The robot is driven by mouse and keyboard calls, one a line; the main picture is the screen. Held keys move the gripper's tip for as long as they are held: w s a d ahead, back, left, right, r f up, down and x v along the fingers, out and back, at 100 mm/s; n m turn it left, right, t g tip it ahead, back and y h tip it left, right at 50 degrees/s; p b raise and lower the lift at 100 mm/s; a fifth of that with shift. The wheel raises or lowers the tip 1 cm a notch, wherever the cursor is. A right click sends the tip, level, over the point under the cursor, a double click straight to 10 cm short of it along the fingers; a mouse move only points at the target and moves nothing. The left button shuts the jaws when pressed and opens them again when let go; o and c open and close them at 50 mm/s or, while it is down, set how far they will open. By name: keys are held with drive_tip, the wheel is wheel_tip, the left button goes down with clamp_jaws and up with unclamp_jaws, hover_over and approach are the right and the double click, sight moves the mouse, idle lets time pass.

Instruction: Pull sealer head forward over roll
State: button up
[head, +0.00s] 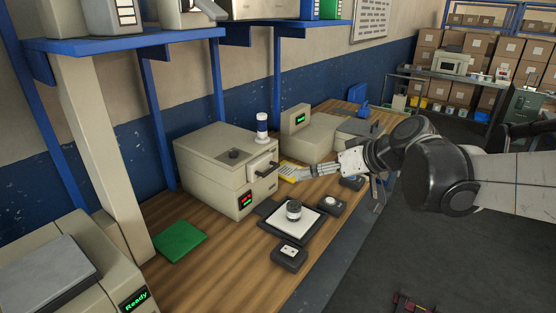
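My arm reaches in from the right, and my gripper (297,174) points left near the front of a beige box-shaped machine (205,165). This machine has a dark handle (266,170) on a pale block at its front and a small lit display. The fingertips are a little right of the handle, and a gap seems to show between them. Finger opening is too small to make out. A roll-like dark and pale cylinder (294,210) stands on a white-topped dark plate (290,222) in front of the machine. I cannot tell which part is the sealer head.
Small dark control boxes (289,255) and (331,204) flank the plate. A green mat (180,241) lies left on the wooden bench. A second beige machine (310,133) stands behind my gripper.

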drive_tip(key=w+a+f+n+t+y+b, duration=0.1)
drive_tip(key=w+a+f+n+y+b, duration=0.25)
drive_tip(key=w+f+b, duration=0.65)
drive_tip(key=n+t+y+b, duration=0.2)
drive_tip(key=y+b, duration=0.1)
drive_tip(key=y, duration=0.1)
approach(272, 170)
drive_tip(key=x, duration=1)
drive_tip(key=shift+w+a, duration=0.25)
drive_tip(key=shift+w, duration=0.05)
drive_tip(key=shift+c, duration=0.5)
